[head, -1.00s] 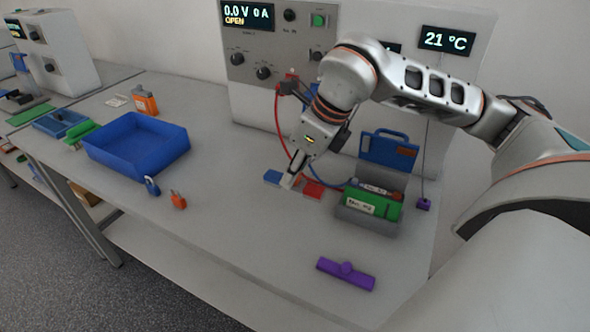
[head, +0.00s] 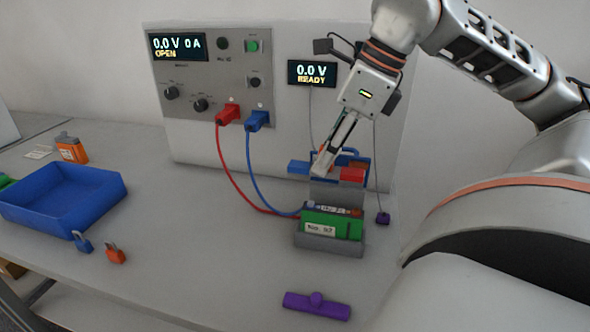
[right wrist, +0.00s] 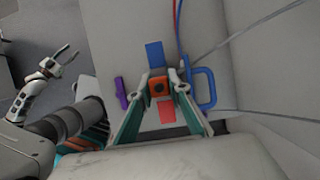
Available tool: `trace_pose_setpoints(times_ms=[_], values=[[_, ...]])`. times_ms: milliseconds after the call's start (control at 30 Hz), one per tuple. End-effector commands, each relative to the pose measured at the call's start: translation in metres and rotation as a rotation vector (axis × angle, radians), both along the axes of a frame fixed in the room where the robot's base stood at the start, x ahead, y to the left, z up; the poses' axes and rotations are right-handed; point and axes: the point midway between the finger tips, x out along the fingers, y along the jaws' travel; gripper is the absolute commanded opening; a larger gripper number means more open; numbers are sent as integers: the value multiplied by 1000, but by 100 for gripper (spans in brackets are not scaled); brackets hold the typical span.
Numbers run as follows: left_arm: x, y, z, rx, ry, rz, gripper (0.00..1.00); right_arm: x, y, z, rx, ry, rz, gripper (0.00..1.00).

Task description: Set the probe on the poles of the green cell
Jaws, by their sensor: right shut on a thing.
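The green cell (head: 320,224), labelled "No. 92", sits in a grey holder (head: 328,244) on the bench. My right gripper (head: 322,168) is shut on the probe, above and behind the cell in the head view. The probe's blue end (head: 299,167) points left and its red end (head: 352,174) points right. In the right wrist view, the probe's orange middle (right wrist: 159,87) is between the fingertips (right wrist: 160,79). I cannot make out the cell in that view. My left gripper (right wrist: 65,57) is far off at upper left, open and empty.
A blue handled piece (head: 355,158) stands behind the probe. Red (head: 228,114) and blue (head: 257,120) plugs trail cables towards the cell. A purple bar (head: 317,305) lies in front. A blue tray (head: 65,200) and two padlocks are left. The bench between is clear.

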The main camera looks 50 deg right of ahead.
Motion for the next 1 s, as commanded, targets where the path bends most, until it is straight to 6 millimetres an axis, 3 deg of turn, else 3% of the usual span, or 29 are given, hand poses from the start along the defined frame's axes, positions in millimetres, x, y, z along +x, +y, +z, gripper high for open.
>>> trace_pose_setpoints(times_ms=[200, 367, 700, 1000], values=[[-5, 2, -12, 11, 17, -2, 40, -18, -5, 10, -6, -3, 8, 0], [-7, 2, -14, 11, 19, -4, 40, -22, -4, 9, -6, -4, 12, 0], [-14, -2, -31, 9, 33, -14, 40, -20, -5, -22, -6, 5, 11, 0], [1, -8, -20, 1, -4, -32, 40, -21, -5, -39, -6, -1, 11, 0]])
